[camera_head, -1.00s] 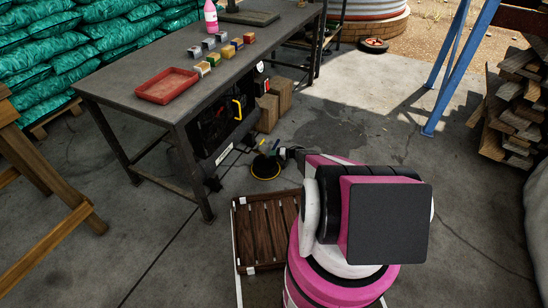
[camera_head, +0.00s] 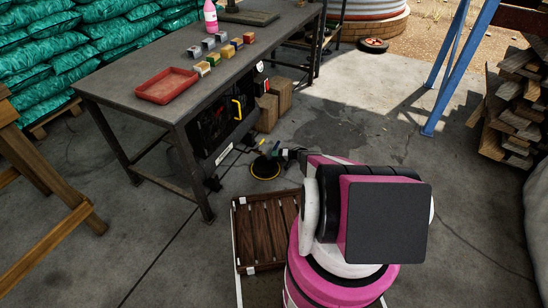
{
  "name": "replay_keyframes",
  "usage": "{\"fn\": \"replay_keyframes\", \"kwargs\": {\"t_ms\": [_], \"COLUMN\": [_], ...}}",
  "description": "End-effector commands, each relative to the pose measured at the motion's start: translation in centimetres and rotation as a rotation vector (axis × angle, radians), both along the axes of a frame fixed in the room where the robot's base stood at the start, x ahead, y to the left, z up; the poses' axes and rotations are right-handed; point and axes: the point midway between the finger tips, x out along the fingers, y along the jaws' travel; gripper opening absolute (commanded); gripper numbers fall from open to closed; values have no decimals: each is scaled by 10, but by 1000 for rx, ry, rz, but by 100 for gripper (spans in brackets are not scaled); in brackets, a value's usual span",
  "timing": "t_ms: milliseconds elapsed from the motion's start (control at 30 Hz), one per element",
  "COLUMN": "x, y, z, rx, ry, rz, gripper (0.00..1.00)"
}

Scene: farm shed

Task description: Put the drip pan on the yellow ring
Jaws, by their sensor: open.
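A dark round disc, which looks like the drip pan (camera_head: 264,168), lies low at floor level beyond my arm. The yellow ring (camera_head: 266,178) shows as a thin yellow edge around it, clearest along the near side. The dark disc appears to lie within the ring; the small size hides whether it is exactly centred. My gripper (camera_head: 268,150) is open at the end of my pink and white arm, just above the far part of the disc. I cannot tell whether the fingers touch it.
A metal workbench (camera_head: 130,82) stands at left, with a red tray (camera_head: 167,86) and several small blocks on top. Cardboard boxes (camera_head: 273,104) stand by it. A wooden slatted crate (camera_head: 262,230) is on the near floor.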

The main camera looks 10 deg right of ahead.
Motion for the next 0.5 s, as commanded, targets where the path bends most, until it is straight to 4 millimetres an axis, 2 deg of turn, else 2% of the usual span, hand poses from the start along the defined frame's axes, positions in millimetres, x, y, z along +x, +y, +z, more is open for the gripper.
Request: {"fn": "replay_keyframes", "kwargs": {"t_ms": [300,500], "x": [-25,-35], "y": [-57,-82], "z": [19,26], "rx": [0,-1], "ry": [-1,0], "rz": [-2,-1], "gripper": [51,51]}}
